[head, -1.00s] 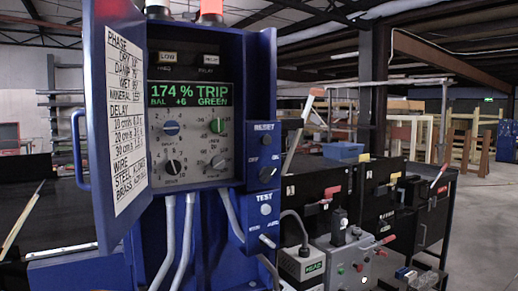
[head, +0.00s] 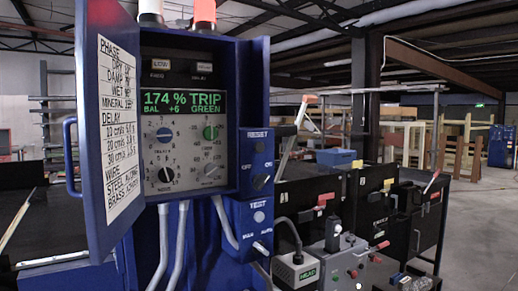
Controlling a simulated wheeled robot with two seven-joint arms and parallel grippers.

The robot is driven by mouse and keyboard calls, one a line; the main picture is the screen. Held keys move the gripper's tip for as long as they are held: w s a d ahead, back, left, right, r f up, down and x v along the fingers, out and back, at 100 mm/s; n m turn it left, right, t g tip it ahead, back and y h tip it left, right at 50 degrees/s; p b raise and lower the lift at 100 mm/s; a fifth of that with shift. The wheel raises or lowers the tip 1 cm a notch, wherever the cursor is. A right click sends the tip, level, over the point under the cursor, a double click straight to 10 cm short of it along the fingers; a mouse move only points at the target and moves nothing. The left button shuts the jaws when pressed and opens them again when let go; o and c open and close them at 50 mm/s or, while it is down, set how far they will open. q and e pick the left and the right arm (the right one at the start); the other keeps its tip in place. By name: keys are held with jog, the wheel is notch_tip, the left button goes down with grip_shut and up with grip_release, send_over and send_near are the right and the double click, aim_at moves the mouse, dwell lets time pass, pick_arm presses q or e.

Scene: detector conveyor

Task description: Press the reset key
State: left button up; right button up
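The blue control cabinet (head: 250,75) stands in the left half of the head view with its door open to the left. On its right side is a small box labelled RESET (head: 258,134). A small blue round key (head: 260,147) sits under that label, and a dark OFF/ON knob (head: 260,182) is below it. I cannot tell whether the key is pressed. The green display (head: 183,104) reads 174 % TRIP, BAL +6 GREEN. Neither of my grippers is in view.
A TEST box (head: 259,216) with a pale button and a toggle is below the reset box. The open door (head: 98,130) carries a settings card. Grey conduits (head: 181,245) run below the panel. A grey box with levers (head: 340,258) and dark cabinets stand right.

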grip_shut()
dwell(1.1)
